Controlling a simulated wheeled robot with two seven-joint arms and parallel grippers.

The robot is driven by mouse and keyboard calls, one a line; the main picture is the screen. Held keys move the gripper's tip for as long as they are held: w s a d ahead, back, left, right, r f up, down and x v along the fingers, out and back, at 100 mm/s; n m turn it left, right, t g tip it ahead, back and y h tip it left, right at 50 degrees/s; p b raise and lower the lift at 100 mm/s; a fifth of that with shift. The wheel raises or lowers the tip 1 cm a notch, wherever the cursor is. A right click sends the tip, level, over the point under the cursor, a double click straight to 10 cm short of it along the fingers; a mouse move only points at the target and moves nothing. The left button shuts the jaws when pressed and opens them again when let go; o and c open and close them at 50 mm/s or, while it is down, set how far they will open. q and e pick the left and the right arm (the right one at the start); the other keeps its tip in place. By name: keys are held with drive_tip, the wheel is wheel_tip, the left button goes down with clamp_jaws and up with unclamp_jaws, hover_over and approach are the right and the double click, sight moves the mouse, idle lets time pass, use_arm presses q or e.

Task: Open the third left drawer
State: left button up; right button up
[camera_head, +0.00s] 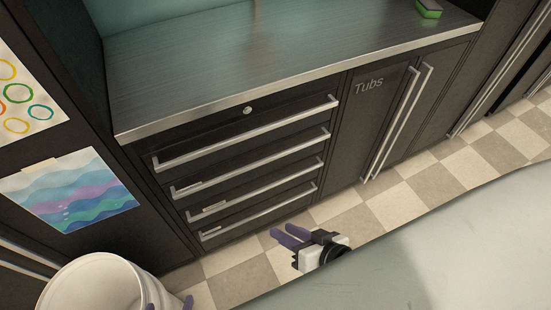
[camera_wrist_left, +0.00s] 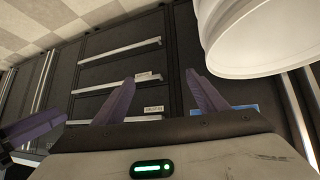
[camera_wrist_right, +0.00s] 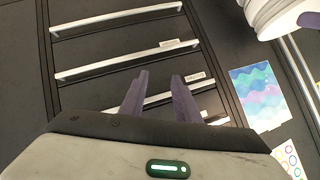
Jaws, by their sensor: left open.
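The dark cabinet (camera_head: 160,150) has a left stack of drawers with long silver bar handles, all closed. The third drawer from the top has its handle (camera_head: 256,190) bare and untouched. In the upside-down right wrist view that handle (camera_wrist_right: 100,68) crosses beyond my fingers; it also shows in the left wrist view (camera_wrist_left: 115,84). My right gripper (camera_head: 283,238) is open and empty, in front of the drawers' lower right side. My left gripper (camera_head: 169,306) shows only its purple fingertips at the bottom edge, by the bucket. It is open and empty in the left wrist view (camera_wrist_left: 160,90).
A white bucket (camera_head: 90,285) stands at the lower left, close to my left gripper. The "Tubs" door (camera_head: 368,110) is right of the drawers. A green sponge (camera_head: 428,9) lies on the countertop (camera_head: 210,75). Checkered floor (camera_head: 400,205) is clear before the cabinet.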

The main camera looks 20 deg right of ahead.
drive_tip(key=w+d+f+m+t+y+b, duration=0.1)
drive_tip(key=w+m+t+b, duration=0.15)
drive_tip(key=w+m, duration=0.3)
drive_tip(key=m+t+y+b, duration=0.2)
drive_tip(key=m+b, duration=0.2)
drive_tip(key=m, duration=0.3)
approach(256, 166)
drive_tip(key=shift+n, duration=0.25)
drive_tip(key=b+x, duration=0.1)
drive_tip(key=x, duration=0.8)
drive_tip(key=shift+s+b, duration=0.1)
drive_tip(key=shift+b, duration=0.25)
drive_tip(key=c, duration=0.7)
clamp_jaws()
